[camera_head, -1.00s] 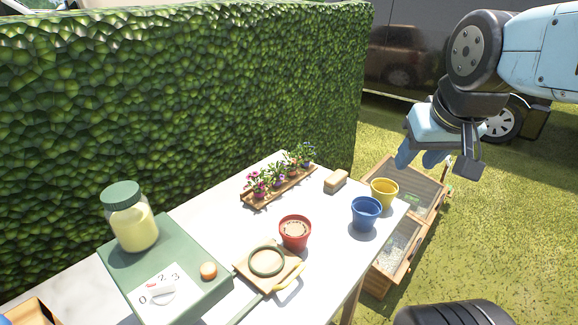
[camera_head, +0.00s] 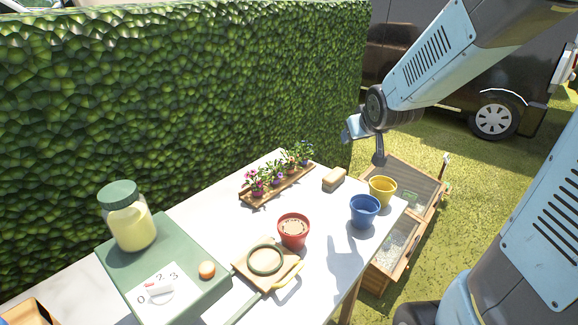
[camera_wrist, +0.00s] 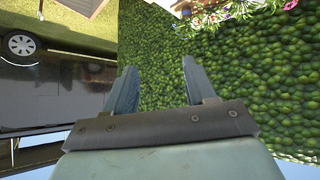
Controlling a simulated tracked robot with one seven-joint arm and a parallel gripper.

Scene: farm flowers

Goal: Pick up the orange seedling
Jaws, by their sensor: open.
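The orange seedling (camera_head: 290,160) stands in a row of small flowering seedlings on a wooden tray (camera_head: 262,201) at the table's far edge. It is between purple and blue flowers and partly overlapped by its neighbours. My gripper (camera_head: 352,128) is in the air, up and to the right of the row, in front of the hedge. The wrist view shows its two fingers (camera_wrist: 158,76) apart with nothing between them. Some flowers (camera_wrist: 228,12) show at the top right of the wrist view, cut by the frame; I cannot tell the orange one there.
A sponge-like block (camera_head: 333,179), a blue pot (camera_head: 364,212), a yellow pot (camera_head: 382,190) and a red pot (camera_head: 293,232) stand on the table. A tall hedge (camera_head: 180,90) runs close behind the seedlings. A jar (camera_head: 130,220) stands at left.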

